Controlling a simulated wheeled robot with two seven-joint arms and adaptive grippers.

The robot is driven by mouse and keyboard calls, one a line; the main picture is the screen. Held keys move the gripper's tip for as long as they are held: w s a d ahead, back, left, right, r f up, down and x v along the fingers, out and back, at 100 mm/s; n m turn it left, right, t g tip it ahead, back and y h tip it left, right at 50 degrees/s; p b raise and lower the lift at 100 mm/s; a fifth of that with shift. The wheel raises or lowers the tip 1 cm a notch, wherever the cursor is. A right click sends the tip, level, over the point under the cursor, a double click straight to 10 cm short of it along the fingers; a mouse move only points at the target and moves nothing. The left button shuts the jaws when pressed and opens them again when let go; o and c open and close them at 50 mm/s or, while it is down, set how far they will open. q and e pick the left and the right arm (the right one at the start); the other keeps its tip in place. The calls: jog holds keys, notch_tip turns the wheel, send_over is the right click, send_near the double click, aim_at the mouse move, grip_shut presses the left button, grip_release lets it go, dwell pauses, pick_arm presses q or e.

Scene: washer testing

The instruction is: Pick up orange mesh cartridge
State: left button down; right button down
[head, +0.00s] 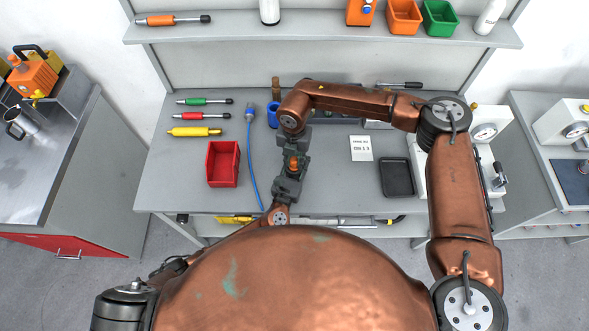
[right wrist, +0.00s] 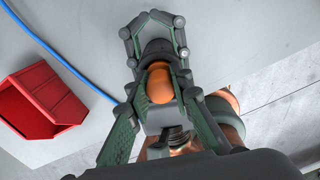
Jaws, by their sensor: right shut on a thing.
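A small orange piece (head: 292,163), which I take to be the orange mesh cartridge, sits between my two grippers above the table's front part. In the right wrist view the orange piece (right wrist: 158,83) looks rounded, with a dark part above it; no mesh can be made out. My right gripper (head: 296,158) reaches down from above and is shut on it; its fingers (right wrist: 156,46) also frame it in the right wrist view. My left gripper (head: 288,183) is close below, by the front edge. Its fingers are partly hidden, so its opening cannot be made out.
A red bin (head: 223,164) stands left of my grippers, with a blue cable (head: 252,160) between. Green, red and yellow-handled tools lie behind the bin. A dark tray (head: 397,177) and a white card (head: 361,148) lie to the right. A shelf (head: 320,29) runs along the back.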

aim_at(294, 169)
pick_arm(q)
jog(key=shift+f, duration=0.1)
pick_arm(e)
notch_tip(294, 169, up, 18)
dwell(0.7)
pick_arm(q)
jog(key=c, duration=1.3)
grip_release()
jog(key=shift+s, duration=0.1)
jog(key=v, duration=1.1)
jog(key=shift+s+a, duration=0.15)
jog(key=shift+s, duration=0.2)
